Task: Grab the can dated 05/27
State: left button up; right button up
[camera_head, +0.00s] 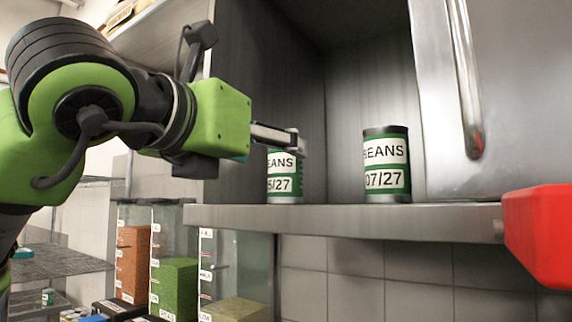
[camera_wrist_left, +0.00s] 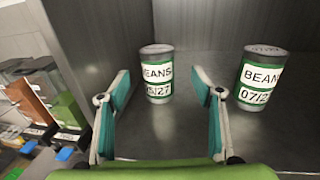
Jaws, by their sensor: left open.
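The can labelled BEANS with a date ending 5/27 (camera_head: 280,185) stands upright on the cabinet shelf, its top partly hidden by my gripper in the head view. It also shows in the left wrist view (camera_wrist_left: 158,88), between and beyond the fingers. My left gripper (camera_head: 298,143) is open and empty in front of it. In the left wrist view the two fingers (camera_wrist_left: 162,92) are spread apart, with the can farther in. A second BEANS can dated 07/27 (camera_head: 386,178) stands upright to the right, also in the left wrist view (camera_wrist_left: 259,90). My right gripper is not in view.
The metal shelf edge (camera_head: 350,219) runs below the cans. An open cabinet door with a handle (camera_head: 462,80) stands at right, and a red object (camera_head: 540,235) juts in at lower right. Clear containers (camera_head: 175,285) stand below left. The shelf between the cans is clear.

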aim_at(277, 156)
pick_arm(q)
jog(key=x, duration=0.2)
jog(key=shift+w+d+p, duration=0.2)
jog(key=shift+w+p, duration=0.05)
jog(key=shift+p, duration=0.05)
jog(key=shift+w+d, duration=0.1)
jog(key=shift+w, duration=0.2)
jog(key=p+x, duration=0.2)
jog(key=x, duration=0.1)
jog(key=p+x, duration=0.1)
jog(key=shift+w+p, duration=0.3)
jog(key=shift+w, duration=0.15)
jog(key=shift+w+f, duration=0.1)
jog(key=shift+w, duration=0.1)
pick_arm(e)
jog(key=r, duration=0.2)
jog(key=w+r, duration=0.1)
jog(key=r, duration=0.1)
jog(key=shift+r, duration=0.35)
pick_arm(q)
jog(key=shift+s, duration=0.1)
jog(key=c, duration=1.5)
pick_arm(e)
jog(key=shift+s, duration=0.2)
